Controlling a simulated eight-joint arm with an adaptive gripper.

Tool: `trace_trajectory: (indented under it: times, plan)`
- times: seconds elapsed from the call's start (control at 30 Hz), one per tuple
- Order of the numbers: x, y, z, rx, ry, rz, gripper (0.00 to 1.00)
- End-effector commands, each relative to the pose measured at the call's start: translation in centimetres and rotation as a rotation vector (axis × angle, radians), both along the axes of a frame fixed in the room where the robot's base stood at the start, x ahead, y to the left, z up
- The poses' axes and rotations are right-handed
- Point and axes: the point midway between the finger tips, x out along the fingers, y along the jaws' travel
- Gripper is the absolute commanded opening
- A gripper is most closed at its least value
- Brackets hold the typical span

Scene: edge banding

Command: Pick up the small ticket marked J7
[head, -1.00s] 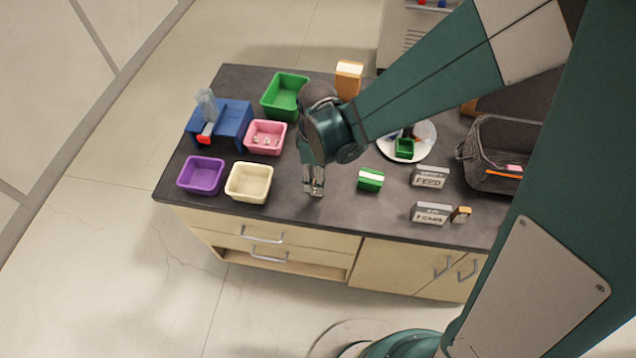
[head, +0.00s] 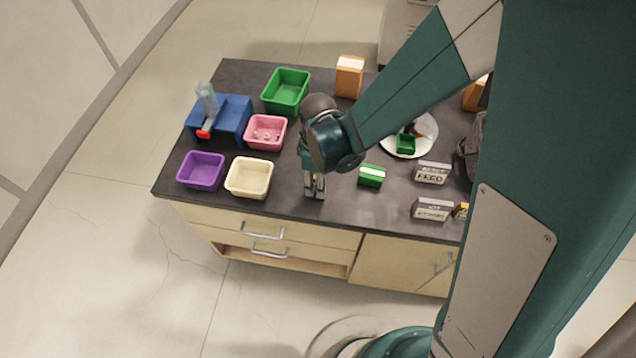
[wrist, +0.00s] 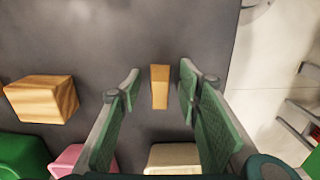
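My gripper (head: 315,190) is low over the front middle of the dark worktop, right of the cream bin in the head view. In the wrist view my gripper (wrist: 159,88) is open, its green-padded fingers apart. A small, narrow tan piece (wrist: 159,87) shows between the fingers, with a gap on each side. I see no lettering on it and cannot tell whether it is the J7 ticket. In the head view I cannot make it out by the gripper. No J7 mark is readable in either view.
Purple (head: 201,170), cream (head: 249,178), pink (head: 265,132) and green (head: 286,91) bins stand to the left, near a blue stand (head: 222,118). A green-and-white block (head: 371,176) and grey label blocks (head: 431,173) are to the right. An orange box (head: 349,77) is behind.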

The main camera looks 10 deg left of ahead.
Motion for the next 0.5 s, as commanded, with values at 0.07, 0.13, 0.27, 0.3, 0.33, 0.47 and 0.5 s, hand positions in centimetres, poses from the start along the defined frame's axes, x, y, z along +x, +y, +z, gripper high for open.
trace_trajectory:
  times: [0.07,0.13,0.27,0.3,0.33,0.47,0.5]
  plan:
    - [0.00,0.00,0.00,0.000,0.000,0.000,0.34]
    - [0.00,0.00,0.01,0.000,0.000,0.000,0.34]
    - [0.00,0.00,0.01,0.000,0.000,0.000,0.34]
    - [0.00,0.01,0.01,0.000,0.000,0.000,0.34]
    - [0.00,0.00,0.01,0.000,0.000,0.000,0.34]
    - [0.00,0.00,0.01,0.000,0.000,0.000,0.34]
    - [0.00,0.00,0.01,0.000,0.000,0.000,0.32]
